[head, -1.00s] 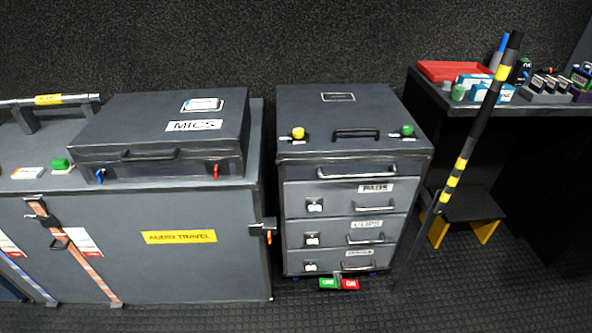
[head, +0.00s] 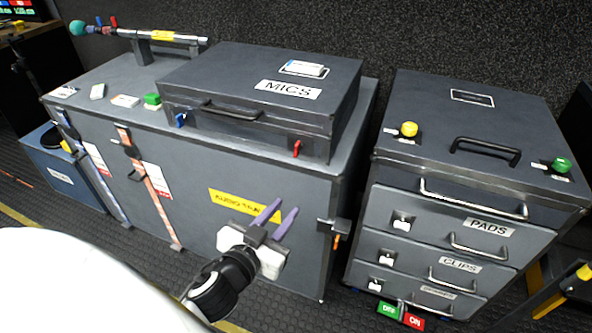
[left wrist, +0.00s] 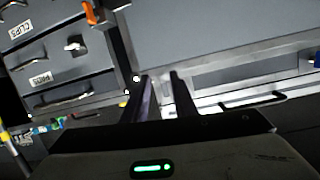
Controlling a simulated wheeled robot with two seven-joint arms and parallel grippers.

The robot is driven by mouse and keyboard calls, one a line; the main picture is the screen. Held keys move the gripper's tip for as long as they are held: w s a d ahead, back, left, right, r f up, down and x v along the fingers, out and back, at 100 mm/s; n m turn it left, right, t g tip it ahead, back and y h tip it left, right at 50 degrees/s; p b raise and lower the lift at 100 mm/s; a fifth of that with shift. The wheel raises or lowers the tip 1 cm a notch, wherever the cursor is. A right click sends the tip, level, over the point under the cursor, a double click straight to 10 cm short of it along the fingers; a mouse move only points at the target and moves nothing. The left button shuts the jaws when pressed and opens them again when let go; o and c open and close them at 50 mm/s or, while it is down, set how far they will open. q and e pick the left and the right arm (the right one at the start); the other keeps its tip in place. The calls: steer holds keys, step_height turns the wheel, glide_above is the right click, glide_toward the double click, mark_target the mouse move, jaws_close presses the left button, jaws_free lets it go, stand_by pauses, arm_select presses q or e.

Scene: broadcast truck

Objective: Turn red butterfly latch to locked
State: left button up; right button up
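The red butterfly latch (head: 296,148) is on the front of the grey MICS case (head: 250,96), near its right end. The case lies on the large grey trunk. A blue latch (head: 181,119) is on the case's left end. My left gripper (head: 280,212) is in front of the trunk, below and apart from the red latch. Its two purple fingers are spread with nothing between them. In the left wrist view the fingers (left wrist: 160,84) show apart and empty; I cannot make out the red latch there. My right gripper is not in view.
The trunk (head: 190,210) has a yellow label and an orange-tabbed side latch (head: 334,228) right of my left gripper. A drawer cabinet (head: 450,190) stands to the right across a narrow gap. A bar (head: 160,35) stands on the trunk's back. Green and red tags (head: 402,314) lie low by the cabinet.

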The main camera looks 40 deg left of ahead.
mark_target(295, 153)
arm_select(q)
steer(key=w+a+r, duration=0.1)
steer(key=w+r, duration=0.1)
steer(key=w, duration=0.1)
steer(key=w+a+r+t+y, duration=0.1)
steer(key=w+a, duration=0.1)
steer(key=w, duration=0.2)
steer(key=w+a+r+t, duration=0.1)
steer(key=w+a+r, duration=0.1)
steer(key=w, duration=0.2)
steer(key=shift+r+n, duration=0.35)
steer(key=shift+n, duration=0.05)
steer(key=shift+w+a, duration=0.2)
steer(key=shift+w, duration=0.4)
steer(key=shift+f, duration=0.1)
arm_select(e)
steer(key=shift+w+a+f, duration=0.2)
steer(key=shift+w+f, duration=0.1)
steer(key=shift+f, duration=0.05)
arm_select(q)
jaws_close()
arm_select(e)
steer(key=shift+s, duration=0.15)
